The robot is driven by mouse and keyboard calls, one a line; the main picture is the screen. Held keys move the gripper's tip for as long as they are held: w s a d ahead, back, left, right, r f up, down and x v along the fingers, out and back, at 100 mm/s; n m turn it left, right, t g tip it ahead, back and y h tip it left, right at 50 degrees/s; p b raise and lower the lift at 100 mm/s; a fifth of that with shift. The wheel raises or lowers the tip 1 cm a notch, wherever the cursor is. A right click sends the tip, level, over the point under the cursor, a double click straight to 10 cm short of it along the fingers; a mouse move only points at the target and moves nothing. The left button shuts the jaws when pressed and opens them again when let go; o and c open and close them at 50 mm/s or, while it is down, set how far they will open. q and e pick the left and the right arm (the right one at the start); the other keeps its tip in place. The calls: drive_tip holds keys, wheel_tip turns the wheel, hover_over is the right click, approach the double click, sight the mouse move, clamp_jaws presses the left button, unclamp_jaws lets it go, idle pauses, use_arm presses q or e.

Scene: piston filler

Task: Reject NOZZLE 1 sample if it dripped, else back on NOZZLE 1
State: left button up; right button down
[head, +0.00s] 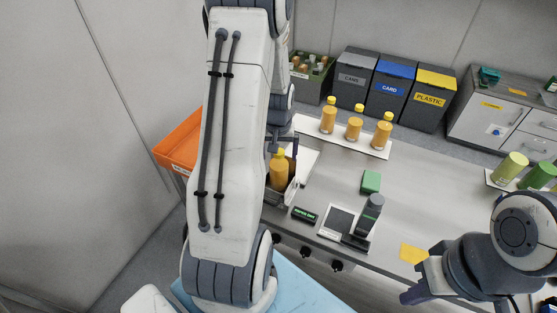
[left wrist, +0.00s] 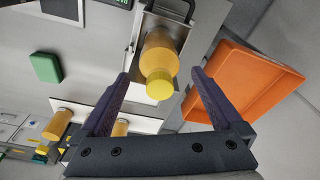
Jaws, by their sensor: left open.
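An orange-yellow bottle with a yellow cap (head: 279,172) stands in a grey metal holder (head: 291,193) at the left end of the bench. In the left wrist view the bottle (left wrist: 160,56) shows between the fingers of my left gripper (left wrist: 160,76), cap toward the camera. My left gripper (head: 284,142) is open at the bottle; I cannot tell whether a finger touches it. No drip can be made out, and no nozzle label is readable. An orange bin (head: 178,146) stands left of the bench, partly behind my left arm. My right gripper (head: 418,280) is at lower right, its jaws unclear.
Three similar bottles stand on a white tray (head: 312,127) at the back. A green block (head: 371,182), a dark small display (head: 304,215), a grey device (head: 369,214) and a yellow card (head: 413,254) lie on the bench.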

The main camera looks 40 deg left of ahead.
sight(278, 167)
use_arm(q)
drive_tip(key=f, duration=0.2)
drive_tip(key=f+p, duration=0.1)
drive_tip(key=f, duration=0.1)
drive_tip(key=w+f, duration=0.1)
drive_tip(key=f, duration=0.2)
drive_tip(key=shift+a, duration=0.3)
drive_tip(key=shift+c, duration=0.3)
drive_tip(key=c, duration=1.5)
drive_tip(key=shift+r, duration=0.1)
clamp_jaws()
drive_tip(key=shift+s+r, duration=0.15)
drive_tip(key=shift+s, duration=0.35)
drive_tip(key=shift+r+p, duration=2.9)
drive_tip(key=shift+r, duration=0.6)
